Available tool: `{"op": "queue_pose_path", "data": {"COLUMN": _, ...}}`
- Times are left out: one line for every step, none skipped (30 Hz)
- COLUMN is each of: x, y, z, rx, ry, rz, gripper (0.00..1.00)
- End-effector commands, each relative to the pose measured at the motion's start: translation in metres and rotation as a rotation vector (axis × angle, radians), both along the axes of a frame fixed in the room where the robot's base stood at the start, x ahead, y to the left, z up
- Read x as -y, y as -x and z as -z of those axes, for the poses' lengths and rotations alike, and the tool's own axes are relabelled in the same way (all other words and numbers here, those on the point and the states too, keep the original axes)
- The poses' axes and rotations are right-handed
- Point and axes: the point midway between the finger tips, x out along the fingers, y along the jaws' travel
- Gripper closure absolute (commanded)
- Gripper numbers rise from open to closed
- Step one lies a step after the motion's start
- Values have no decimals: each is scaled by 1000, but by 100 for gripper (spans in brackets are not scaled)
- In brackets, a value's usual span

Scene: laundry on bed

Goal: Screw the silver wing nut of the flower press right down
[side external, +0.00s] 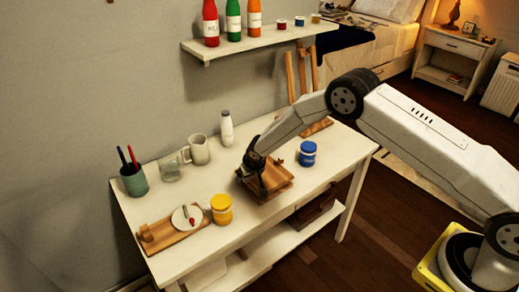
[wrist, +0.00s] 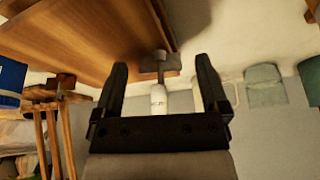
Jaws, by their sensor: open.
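The flower press (side external: 278,187) is a brown wooden board stack on the white table. Its board (wrist: 85,35) fills the upper left of the wrist view. My gripper (side external: 262,190) points down at the press in the side view. In the wrist view my gripper (wrist: 161,65) is open, with its two dark fingers well apart. A small greyish winged piece (wrist: 160,66), seemingly the wing nut, shows at the board's edge between the fingertips, with no visible contact. Its silver colour and its height on the screw are unclear. In the side view my gripper hides it.
On the table (side external: 180,185) are a blue jar (side external: 307,153), a yellow jar (side external: 221,209), a white bottle (side external: 227,128), mugs (side external: 198,149), a pen cup (side external: 134,181) and a board with a plate (side external: 187,217). The blue jar stands close right of the press. A shelf (side external: 262,41) hangs behind.

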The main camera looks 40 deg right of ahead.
Motion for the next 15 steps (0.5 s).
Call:
{"op": "queue_pose_path", "data": {"x": 0, "y": 0, "z": 0, "rx": 0, "ry": 0, "rz": 0, "gripper": 6}}
{"op": "queue_pose_path", "data": {"x": 0, "y": 0, "z": 0, "rx": 0, "ry": 0, "rz": 0, "gripper": 12}}
{"op": "queue_pose_path", "data": {"x": 0, "y": 0, "z": 0, "rx": 0, "ry": 0, "rz": 0, "gripper": 25}}
{"op": "queue_pose_path", "data": {"x": 0, "y": 0, "z": 0, "rx": 0, "ry": 0, "rz": 0, "gripper": 34}}
{"op": "queue_pose_path", "data": {"x": 0, "y": 0, "z": 0, "rx": 0, "ry": 0, "rz": 0, "gripper": 44}}
{"op": "queue_pose_path", "data": {"x": 0, "y": 0, "z": 0, "rx": 0, "ry": 0, "rz": 0, "gripper": 57}}
{"op": "queue_pose_path", "data": {"x": 0, "y": 0, "z": 0, "rx": 0, "ry": 0, "rz": 0, "gripper": 66}}
{"op": "queue_pose_path", "data": {"x": 0, "y": 0, "z": 0, "rx": 0, "ry": 0, "rz": 0, "gripper": 76}}
{"op": "queue_pose_path", "data": {"x": 0, "y": 0, "z": 0, "rx": 0, "ry": 0, "rz": 0, "gripper": 88}}
{"op": "queue_pose_path", "data": {"x": 0, "y": 0, "z": 0, "rx": 0, "ry": 0, "rz": 0, "gripper": 98}}
{"op": "queue_pose_path", "data": {"x": 0, "y": 0, "z": 0, "rx": 0, "ry": 0, "rz": 0, "gripper": 100}}
{"op": "queue_pose_path", "data": {"x": 0, "y": 0, "z": 0, "rx": 0, "ry": 0, "rz": 0, "gripper": 100}}
{"op": "queue_pose_path", "data": {"x": 0, "y": 0, "z": 0, "rx": 0, "ry": 0, "rz": 0, "gripper": 100}}
{"op": "queue_pose_path", "data": {"x": 0, "y": 0, "z": 0, "rx": 0, "ry": 0, "rz": 1, "gripper": 100}}
{"op": "queue_pose_path", "data": {"x": 0, "y": 0, "z": 0, "rx": 0, "ry": 0, "rz": 2, "gripper": 100}}
